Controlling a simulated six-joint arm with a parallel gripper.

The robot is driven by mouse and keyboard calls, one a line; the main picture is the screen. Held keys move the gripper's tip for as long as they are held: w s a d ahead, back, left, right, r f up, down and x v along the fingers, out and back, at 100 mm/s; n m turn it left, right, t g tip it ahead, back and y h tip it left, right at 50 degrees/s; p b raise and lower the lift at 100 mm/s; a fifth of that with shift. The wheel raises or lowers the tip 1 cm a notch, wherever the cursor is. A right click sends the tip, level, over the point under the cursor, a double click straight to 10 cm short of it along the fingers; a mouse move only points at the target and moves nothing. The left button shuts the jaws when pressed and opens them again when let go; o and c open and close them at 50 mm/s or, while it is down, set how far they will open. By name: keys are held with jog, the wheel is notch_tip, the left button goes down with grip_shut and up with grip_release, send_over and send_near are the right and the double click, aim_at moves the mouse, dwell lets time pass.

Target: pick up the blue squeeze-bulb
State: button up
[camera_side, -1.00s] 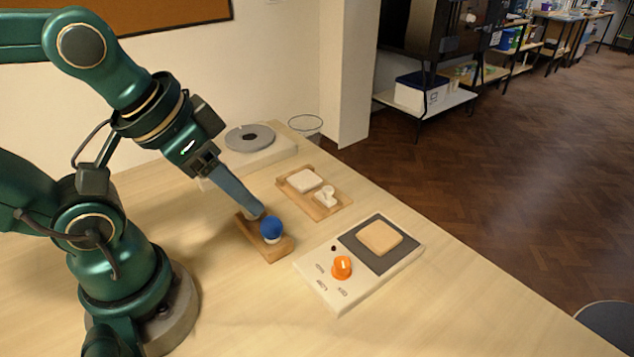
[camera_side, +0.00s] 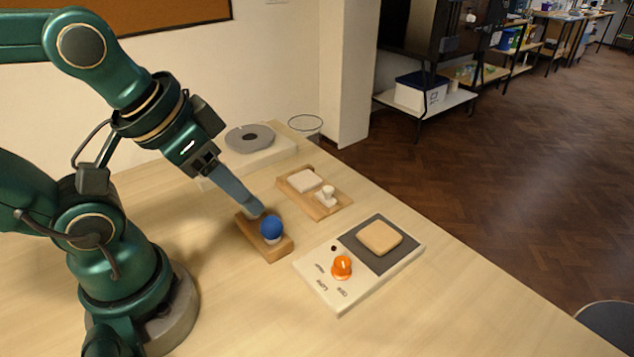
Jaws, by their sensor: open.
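The blue squeeze-bulb (camera_side: 271,226) sits on a pale base on a small wooden block (camera_side: 278,251). The block lies on the table to the right of my arm. My gripper (camera_side: 257,212) is open, with its blue-grey fingers pointing down and right. The fingertips are just up and left of the bulb, over the far end of the block. The fingers overlap in this view, so the gap between them is hidden. I cannot tell whether a fingertip touches the bulb or the block.
A panel with an orange knob (camera_side: 342,267) and a tan tile on a dark pad (camera_side: 403,252) is right of the block. A wooden tray (camera_side: 335,207) holds white pieces behind it. A grey disc (camera_side: 250,137) on a pale base stands farther back. The near table is clear.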

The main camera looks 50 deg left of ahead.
jog(key=o, duration=0.5)
jog(key=m+g+y, duration=0.2)
jog(key=g, duration=0.3)
send_over(271, 220)
jog(key=f, duration=0.5)
jog(key=shift+d+f, duration=0.35)
jog(key=shift+s+f, duration=0.1)
jog(key=shift+f, duration=0.5)
jog(key=shift+a+f, duration=0.2)
jog(key=shift+f, duration=0.95)
jog(key=shift+a+f, duration=0.2)
jog(key=shift+f, duration=0.95)
